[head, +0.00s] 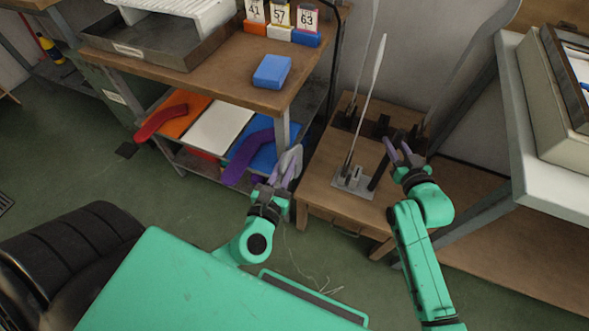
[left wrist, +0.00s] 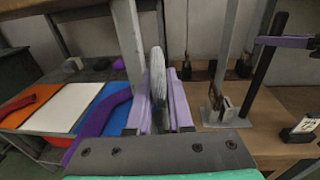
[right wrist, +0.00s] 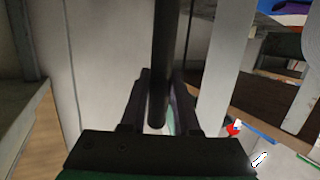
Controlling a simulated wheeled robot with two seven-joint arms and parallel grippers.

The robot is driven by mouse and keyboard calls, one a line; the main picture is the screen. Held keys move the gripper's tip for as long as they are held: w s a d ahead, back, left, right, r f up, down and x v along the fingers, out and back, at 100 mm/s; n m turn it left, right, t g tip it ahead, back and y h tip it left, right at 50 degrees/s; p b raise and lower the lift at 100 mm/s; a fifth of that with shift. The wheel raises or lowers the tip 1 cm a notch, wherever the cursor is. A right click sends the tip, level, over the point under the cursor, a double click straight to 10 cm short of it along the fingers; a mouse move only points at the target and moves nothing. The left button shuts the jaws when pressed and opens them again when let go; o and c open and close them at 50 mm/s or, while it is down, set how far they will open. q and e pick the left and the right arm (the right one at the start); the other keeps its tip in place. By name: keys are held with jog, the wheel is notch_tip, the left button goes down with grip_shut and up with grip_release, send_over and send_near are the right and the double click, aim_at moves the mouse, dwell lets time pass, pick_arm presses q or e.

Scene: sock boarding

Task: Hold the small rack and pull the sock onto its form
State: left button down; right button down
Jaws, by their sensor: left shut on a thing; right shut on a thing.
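My left gripper (head: 288,172) is shut on a pale grey sock (head: 293,158). The sock stands up between its lavender fingers in the left wrist view (left wrist: 158,72). My right gripper (head: 398,153) is shut on the black post (right wrist: 163,60) of the small rack; the post also shows in the left wrist view (left wrist: 262,75). The rack's grey base plate (head: 352,184) rests on a low wooden table. A tall, thin, pale form (head: 367,95) rises from the plate, bare where I see it. The sock is left of the form and apart from it.
A shelf unit at the left holds red (head: 165,118) and purple (head: 245,158) socks over orange, white and blue panels. A blue block (head: 272,71) lies on its top. More dark-based stands are behind the rack. A white bench (head: 545,150) is at the right.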

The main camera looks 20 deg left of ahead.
pick_arm(q)
jog(key=w+r+n+g+y, duration=0.1)
jog(key=w+r+n+y, duration=0.35)
jog(key=w, duration=1.05)
jog(key=w+d+r+m+t+h, duration=0.1)
jog(key=w+d+r+m+h, duration=0.25)
jog(key=r, duration=0.55)
jog(key=w+d+r+m+h, duration=0.3)
jog(key=w+d+r, duration=0.15)
jog(key=r, duration=0.45)
jog(key=s+d+r+m+g+h, duration=0.1)
jog(key=d+r+m+h, duration=0.15)
jog(key=r, duration=0.55)
jog(key=s+d+r+m+h, duration=0.1)
jog(key=d+r+h, duration=0.2)
jog(key=r, duration=0.5)
jog(key=s+r+n+t+y, duration=0.1)
jog(key=s+r+n+y, duration=0.3)
jog(key=s+r, duration=0.9)
jog(key=shift+s+a+r+y, duration=0.2)
jog(key=shift+s+y, duration=0.05)
jog(key=shift+y, duration=0.8)
